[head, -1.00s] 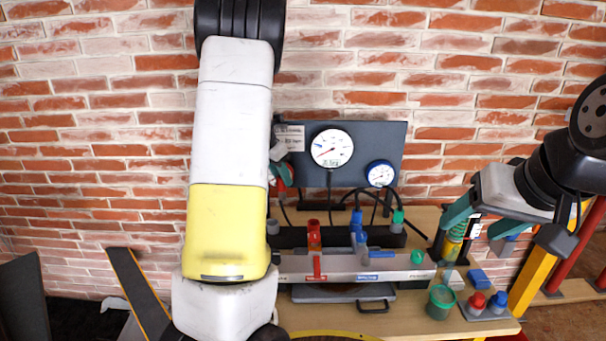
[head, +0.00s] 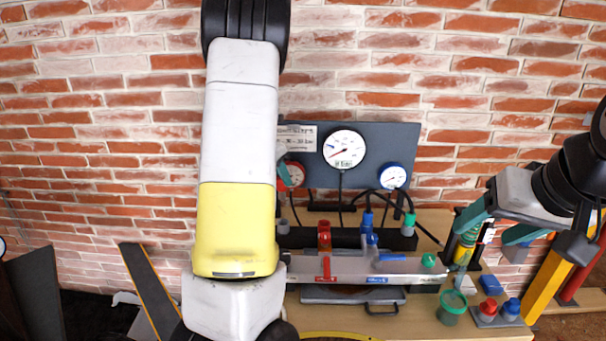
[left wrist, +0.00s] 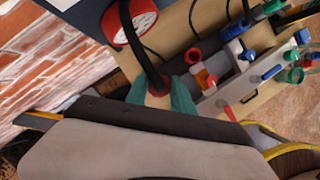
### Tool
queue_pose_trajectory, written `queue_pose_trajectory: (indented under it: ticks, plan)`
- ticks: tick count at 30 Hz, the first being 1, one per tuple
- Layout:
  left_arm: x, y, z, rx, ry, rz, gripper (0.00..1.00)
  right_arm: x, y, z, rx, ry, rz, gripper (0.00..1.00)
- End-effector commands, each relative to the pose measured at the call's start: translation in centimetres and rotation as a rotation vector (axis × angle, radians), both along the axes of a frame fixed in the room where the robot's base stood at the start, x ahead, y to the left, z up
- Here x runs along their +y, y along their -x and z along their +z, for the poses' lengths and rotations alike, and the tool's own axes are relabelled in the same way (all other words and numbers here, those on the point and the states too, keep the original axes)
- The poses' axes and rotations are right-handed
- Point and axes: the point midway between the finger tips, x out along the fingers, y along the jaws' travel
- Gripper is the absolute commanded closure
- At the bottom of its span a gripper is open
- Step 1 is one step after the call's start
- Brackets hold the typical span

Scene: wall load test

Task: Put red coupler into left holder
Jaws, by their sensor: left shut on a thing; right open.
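My left gripper (left wrist: 160,98) is shut on a small reddish piece, the red coupler (left wrist: 158,96), at the end of a black hose. Its teal fingers largely cover the piece. In the head view my left arm hides most of this gripper; a teal finger shows beside the red gauge (head: 293,174). A red fitting (head: 324,236) stands at the left of the bench rail, with a red lever (head: 326,267) in front. I cannot tell for certain which part is the left holder. My right gripper (head: 497,232) is open, near a green and yellow bottle (head: 465,247).
A dark wall panel (head: 405,142) carries a white gauge (head: 343,149) and a blue gauge (head: 393,176), with hoses below. Blue (head: 368,226) and green (head: 409,224) fittings stand further right. A green cup (head: 452,308) and a tray with red (head: 487,311) and blue caps are at the right.

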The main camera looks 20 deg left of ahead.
Motion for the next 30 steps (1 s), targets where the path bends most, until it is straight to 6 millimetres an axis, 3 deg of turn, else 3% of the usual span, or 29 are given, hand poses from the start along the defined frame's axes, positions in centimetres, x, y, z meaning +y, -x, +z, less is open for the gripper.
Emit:
queue_pose_trajectory:
  ticks: [8, 30]
  plan:
    - [0.0, 0.0, -0.4, 0.000, 0.000, 0.000, 1.00, 0.0, 0.0, 0.0, 0.000, 0.000, 0.000, 0.37]
    - [0.0, 0.0, -4.9, 0.001, 0.001, 0.001, 1.00, 0.0, 0.0, 0.0, 0.000, 0.000, 0.000, 0.37]
